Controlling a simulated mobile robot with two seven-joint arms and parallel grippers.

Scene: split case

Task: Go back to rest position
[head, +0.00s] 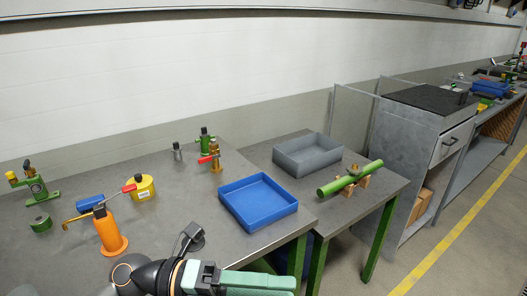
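An arm of mine, black with pale green parts, reaches in at the bottom edge. It seems to be my left one, with its gripper (286,287) pointing right, low in front of the table's front edge. The picture's bottom edge cuts it off, and I cannot tell whether its fingers are apart. I see nothing held in the visible part. My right gripper is not in view.
A blue tray (233,214) and a grey tray (279,160) stand empty. A green cylinder (339,183) rests on wooden supports. An orange oil can (110,230), a yellow can (145,193) and green-bodied fittings stand left. A grey cabinet (404,150) stands right; the floor there is clear.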

